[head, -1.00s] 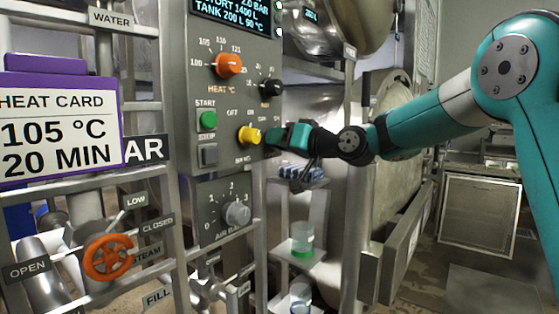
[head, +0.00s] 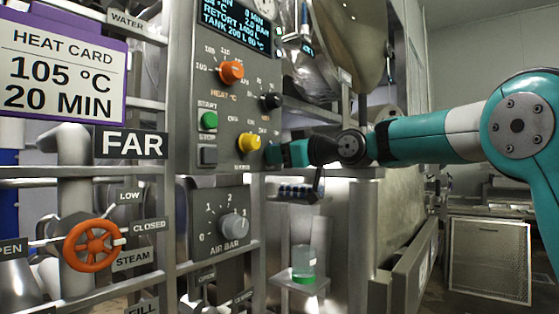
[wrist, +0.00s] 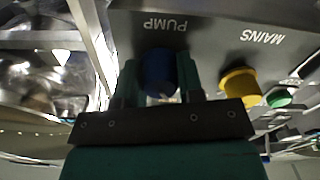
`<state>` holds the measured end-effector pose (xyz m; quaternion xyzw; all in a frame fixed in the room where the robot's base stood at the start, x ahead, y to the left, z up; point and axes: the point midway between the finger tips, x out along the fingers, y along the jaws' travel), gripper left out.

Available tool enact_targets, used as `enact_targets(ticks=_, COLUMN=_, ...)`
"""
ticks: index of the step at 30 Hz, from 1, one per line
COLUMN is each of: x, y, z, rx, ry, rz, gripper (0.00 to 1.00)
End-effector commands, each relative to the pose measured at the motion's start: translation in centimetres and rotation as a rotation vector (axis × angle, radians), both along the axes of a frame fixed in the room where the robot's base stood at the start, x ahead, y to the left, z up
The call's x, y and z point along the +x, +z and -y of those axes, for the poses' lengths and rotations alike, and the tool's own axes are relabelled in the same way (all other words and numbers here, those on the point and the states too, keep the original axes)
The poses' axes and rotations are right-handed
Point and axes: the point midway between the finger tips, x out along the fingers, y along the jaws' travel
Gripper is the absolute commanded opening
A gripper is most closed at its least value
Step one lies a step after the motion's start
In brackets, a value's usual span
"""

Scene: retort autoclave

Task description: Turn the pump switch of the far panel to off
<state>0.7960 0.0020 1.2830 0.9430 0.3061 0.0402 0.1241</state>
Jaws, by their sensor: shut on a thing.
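The blue pump switch (wrist: 160,72) is under the PUMP label in the wrist view, where the picture is upside down. My gripper (wrist: 158,78) has one teal finger on each side of the knob and is shut on it. In the head view my gripper (head: 272,154) is at the right edge of the grey control panel (head: 180,95), just right of the yellow mains knob (head: 249,143). The pump switch is hidden behind my gripper there. Its pointer direction cannot be made out. A FAR sign (head: 131,144) hangs left of the panel.
The yellow knob also shows close to my right finger in the wrist view (wrist: 239,86). An orange heat knob (head: 231,72), a black knob (head: 272,101) and a green start button (head: 209,120) are nearby. An orange valve wheel (head: 93,246) is lower left.

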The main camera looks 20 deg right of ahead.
Motion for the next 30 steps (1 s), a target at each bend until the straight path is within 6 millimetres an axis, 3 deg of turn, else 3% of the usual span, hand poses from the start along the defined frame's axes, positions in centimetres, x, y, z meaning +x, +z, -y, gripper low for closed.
enact_targets(ticks=14, x=-0.02, y=0.00, z=-0.04, rx=-0.014, ry=0.002, rz=0.010, gripper=0.11)
enact_targets(ticks=15, x=-0.01, y=0.00, z=-0.05, rx=-0.014, ry=0.002, rz=0.010, gripper=0.37)
enact_targets(ticks=18, x=-0.01, y=0.00, z=-0.05, rx=-0.014, ry=0.001, rz=0.010, gripper=0.60)
enact_targets(ticks=30, x=-0.68, y=-0.06, z=0.55, rx=-0.013, ry=-0.001, rz=0.010, gripper=0.60)
